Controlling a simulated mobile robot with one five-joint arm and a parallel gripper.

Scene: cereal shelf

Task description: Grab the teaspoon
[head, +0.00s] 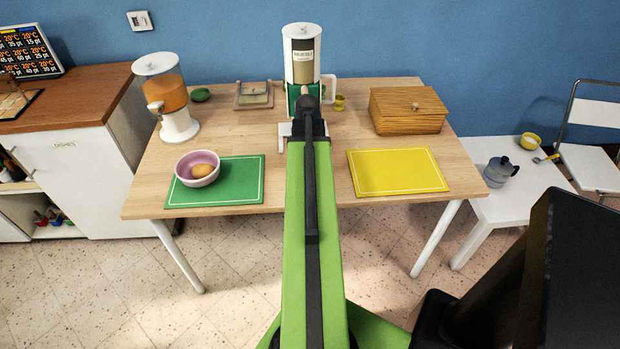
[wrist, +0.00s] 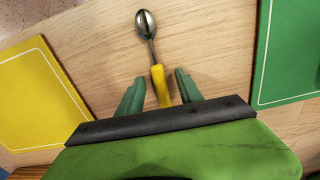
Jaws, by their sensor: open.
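The teaspoon (wrist: 152,52) lies on the bare wood of the table in the wrist view. It has a shiny metal bowl and neck and a yellow handle. My gripper (wrist: 160,78) is open, with one green finger on each side of the yellow handle. Gaps show between the handle and both fingers. The handle's end runs back towards the black gripper bar. Height over the table is hard to judge. In the head view my arm hides this teaspoon and the gripper's fingers.
The wooden table (head: 240,125) bears a green mat (head: 240,190) with a pink bowl (head: 190,176), a yellow mat (head: 397,171), a cereal dispenser (head: 302,50), a juice dispenser (head: 167,95) and a wooden box (head: 407,110). A moka pot (head: 499,171) stands on the white side table.

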